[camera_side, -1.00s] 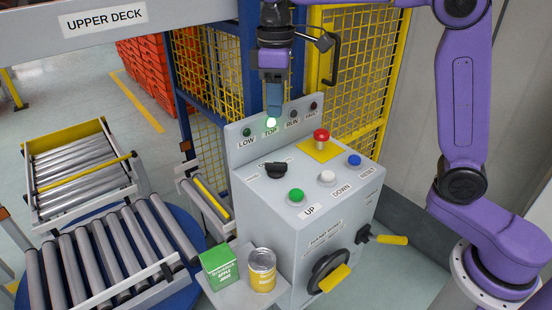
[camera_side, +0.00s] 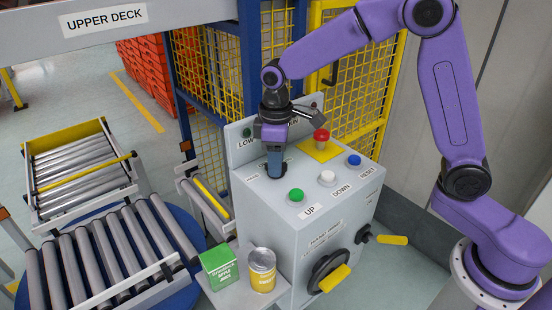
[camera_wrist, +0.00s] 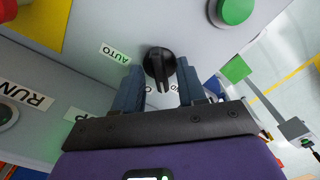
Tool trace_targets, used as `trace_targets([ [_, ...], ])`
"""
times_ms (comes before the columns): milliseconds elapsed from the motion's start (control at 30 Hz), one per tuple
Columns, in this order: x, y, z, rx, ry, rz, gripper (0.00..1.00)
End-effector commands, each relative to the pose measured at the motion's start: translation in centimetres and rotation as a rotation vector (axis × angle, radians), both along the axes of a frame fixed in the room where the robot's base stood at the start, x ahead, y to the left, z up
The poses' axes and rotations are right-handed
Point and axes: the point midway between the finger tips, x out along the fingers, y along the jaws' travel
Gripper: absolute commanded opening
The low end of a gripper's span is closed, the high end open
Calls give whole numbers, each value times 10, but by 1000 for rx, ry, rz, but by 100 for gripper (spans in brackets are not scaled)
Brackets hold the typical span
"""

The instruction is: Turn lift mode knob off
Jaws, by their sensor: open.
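The black lift mode knob (camera_wrist: 160,66) sits on the panel in the wrist view, between the two blue-grey fingers of my gripper (camera_wrist: 157,84). An AUTO label (camera_wrist: 115,54) is beside it; another label behind the knob is mostly hidden. The fingers are spread apart, with a gap visible on both sides of the knob. In the side view my gripper (camera_side: 276,172) points down at the grey control box (camera_side: 240,200), and it hides the knob there.
A red emergency button (camera_side: 321,137) on a yellow plate is close to my gripper. Green UP (camera_side: 296,194), white DOWN (camera_side: 327,178) and blue RESET (camera_side: 354,160) buttons are in front and to the right. A lamp panel (camera_side: 235,150) stands behind.

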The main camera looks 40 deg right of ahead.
Motion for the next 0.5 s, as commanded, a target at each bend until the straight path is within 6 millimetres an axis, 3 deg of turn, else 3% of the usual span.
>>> trace_targets([
  [267,0,0,-1,0,0,0,40],
  [400,0,0,-1,0,0,0,0],
  [500,0,0,-1,0,0,0,0],
])
